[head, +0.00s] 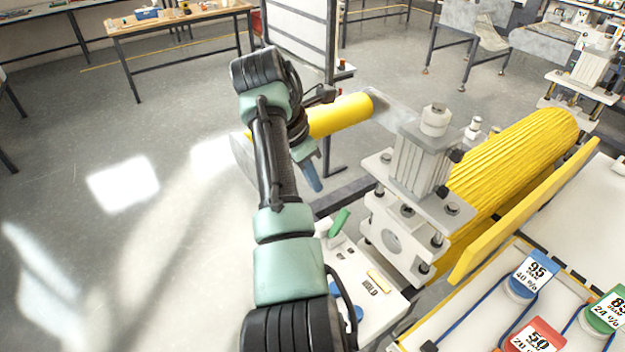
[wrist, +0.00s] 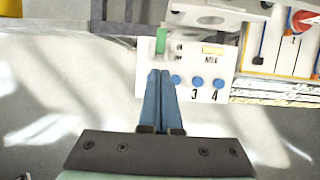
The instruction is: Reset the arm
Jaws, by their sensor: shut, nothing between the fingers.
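My arm reaches forward from the bottom middle of the head view and bends over at the top. My gripper (head: 314,185) points down beside the laminating machine, above the control panel's far end. In the wrist view my gripper (wrist: 160,74) shows two blue fingers shut together with nothing between them. The white control panel (wrist: 212,62) lies beyond the fingertips. It has a green switch (wrist: 161,40) and several blue buttons (wrist: 197,83). The green switch also shows tilted in the head view (head: 339,222). The fingertips look apart from the panel, though the exact gap is hard to tell.
A large yellow ribbed roller (head: 510,165) and a grey metal bracket (head: 415,165) stand right of my arm. A smooth yellow roller (head: 340,115) lies behind it. Colored numbered tags (head: 533,270) sit at the lower right. The floor to the left is clear.

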